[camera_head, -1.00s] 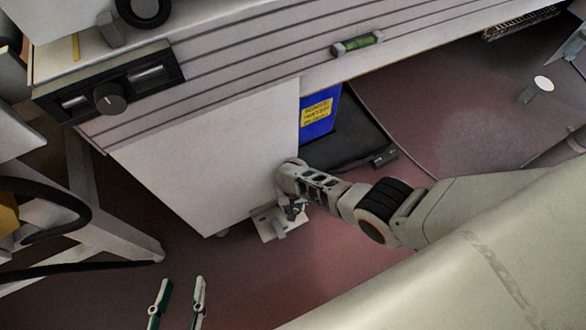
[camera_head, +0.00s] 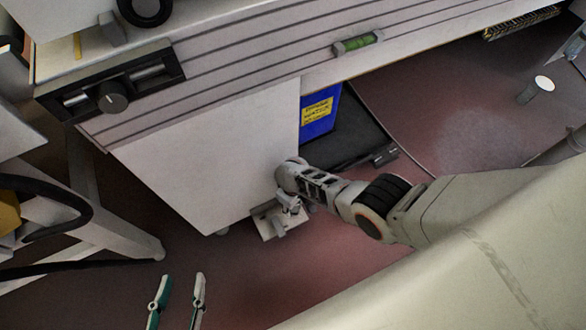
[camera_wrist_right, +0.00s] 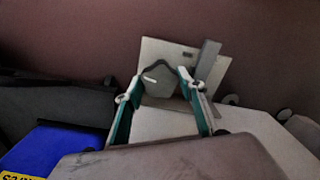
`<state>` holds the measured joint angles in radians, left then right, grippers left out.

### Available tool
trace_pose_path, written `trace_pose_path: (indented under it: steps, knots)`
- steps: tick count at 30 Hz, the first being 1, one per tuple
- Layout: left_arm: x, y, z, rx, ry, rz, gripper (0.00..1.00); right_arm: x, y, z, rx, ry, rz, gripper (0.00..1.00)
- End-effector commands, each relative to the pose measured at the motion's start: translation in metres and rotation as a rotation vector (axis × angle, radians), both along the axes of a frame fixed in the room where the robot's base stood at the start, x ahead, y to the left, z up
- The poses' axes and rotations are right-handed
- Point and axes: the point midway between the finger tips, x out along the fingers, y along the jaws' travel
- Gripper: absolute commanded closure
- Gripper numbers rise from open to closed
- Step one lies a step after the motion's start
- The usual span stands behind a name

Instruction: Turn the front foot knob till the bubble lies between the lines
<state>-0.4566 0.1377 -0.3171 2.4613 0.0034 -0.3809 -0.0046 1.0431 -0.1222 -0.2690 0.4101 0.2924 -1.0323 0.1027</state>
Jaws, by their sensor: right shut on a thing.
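The front foot knob (camera_wrist_right: 160,82), grey and lobed, sits between the green-lined fingers of my right gripper (camera_wrist_right: 162,84) in the right wrist view. My right gripper (camera_head: 289,203) is shut on it, low at the machine's front corner in the head view, where the knob is mostly hidden. The green level vial (camera_head: 358,43) is fixed on the striped front panel. Its bubble and lines are too small to place surely. My left gripper (camera_head: 177,301) is open and empty at the bottom of the head view, over the floor.
A pale plate (camera_head: 269,226) lies on the floor under the foot. The white cabinet panel (camera_head: 215,150) stands beside my right gripper. A blue box (camera_head: 318,127) with a yellow label stands behind it. A white trestle frame (camera_head: 110,235) is at left.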

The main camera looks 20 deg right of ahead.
Motion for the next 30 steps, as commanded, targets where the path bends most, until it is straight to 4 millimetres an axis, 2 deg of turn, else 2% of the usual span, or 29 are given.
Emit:
trace_pose_path:
  steps: [17, 18, 19, 30]
  knots:
    - [-0.0007, 0.0002, -0.0014, 0.001, 0.003, 0.0, 0.64, -0.0015, 0.0005, -0.0014, 0.001, 0.002, 0.03, 0.83]
    - [-0.0007, 0.0002, -0.0014, 0.001, 0.003, 0.0, 0.64, -0.0015, 0.0005, -0.0014, 0.001, 0.002, 0.029, 0.54]
    - [-0.0007, 0.0002, -0.0014, 0.001, 0.003, 0.0, 0.64, -0.0014, 0.0005, -0.0014, 0.001, 0.002, 0.029, 0.46]
    - [-0.0015, 0.0, -0.0005, -0.001, 0.002, -0.001, 0.64, -0.0004, 0.0001, -0.0002, 0.001, 0.0, 0.03, 0.44]
